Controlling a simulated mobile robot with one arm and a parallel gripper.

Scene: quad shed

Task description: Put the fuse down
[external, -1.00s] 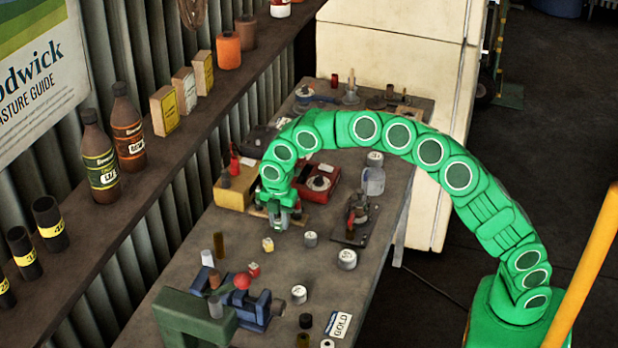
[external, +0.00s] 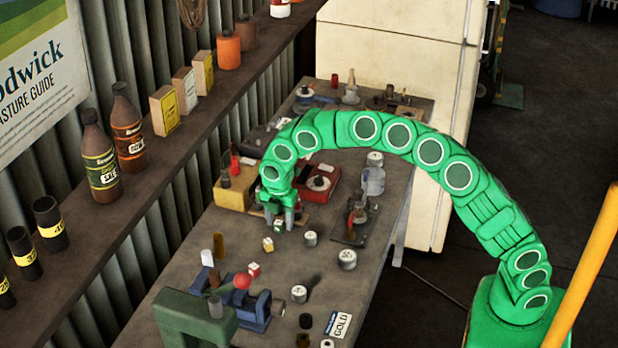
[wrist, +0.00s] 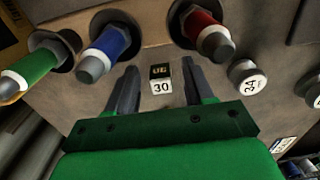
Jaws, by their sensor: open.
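My gripper (external: 280,226) is low over the middle of the workbench (external: 385,215), with its jaws apart. I cannot tell for sure that this block is the fuse. Behind it a green cylinder (wrist: 30,72), a blue cylinder (wrist: 112,42) and a red cylinder (wrist: 203,36), with grey ends, stand in dark round collars. A small light cube (external: 267,244) shows near the gripper.
A round weight-like piece marked 34 (wrist: 248,78) is right of the fingers. A blue vise (external: 250,308) with a red ball is at the near end. A yellow box (external: 235,190) and a red box (external: 321,186) stand behind. Bare bench lies left of the gripper.

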